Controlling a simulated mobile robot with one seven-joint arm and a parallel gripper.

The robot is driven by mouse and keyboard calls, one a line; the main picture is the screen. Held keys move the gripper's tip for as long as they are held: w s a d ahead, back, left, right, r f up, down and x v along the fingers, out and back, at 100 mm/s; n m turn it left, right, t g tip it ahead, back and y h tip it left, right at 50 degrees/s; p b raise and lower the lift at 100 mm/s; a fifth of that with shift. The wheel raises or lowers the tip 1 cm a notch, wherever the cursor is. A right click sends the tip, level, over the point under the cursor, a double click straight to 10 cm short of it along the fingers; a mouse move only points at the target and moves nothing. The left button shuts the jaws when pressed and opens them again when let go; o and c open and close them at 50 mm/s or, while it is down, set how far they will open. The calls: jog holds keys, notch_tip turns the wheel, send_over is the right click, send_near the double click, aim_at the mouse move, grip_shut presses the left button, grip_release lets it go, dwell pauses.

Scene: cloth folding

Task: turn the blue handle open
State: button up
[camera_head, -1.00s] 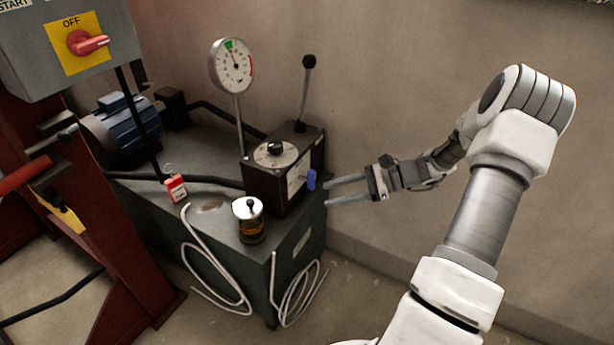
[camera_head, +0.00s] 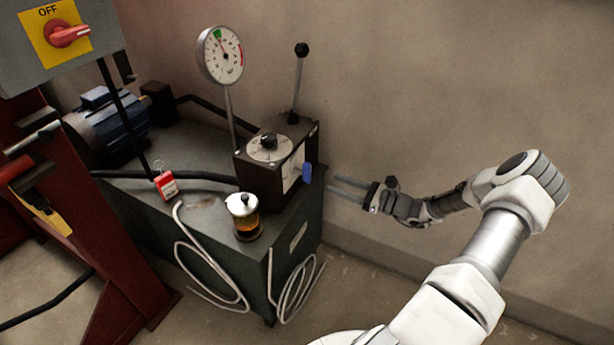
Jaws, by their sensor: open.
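A visible gap lies between the fingertips and the handle.
The valve box stands on a dark green cabinet (camera_head: 297,240) against the wall. A black-knobbed lever (camera_head: 298,85) and a gauge (camera_head: 220,56) rise above it. An amber jar (camera_head: 245,222) and a red tag (camera_head: 166,185) sit on top. The wall (camera_head: 450,80) is close behind my arm.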

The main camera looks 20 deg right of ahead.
aim_at(310, 175)
jog(key=b+x, duration=0.2)
jog(key=x, duration=0.8)
jog(key=shift+w+a, duration=0.15)
grip_shut()
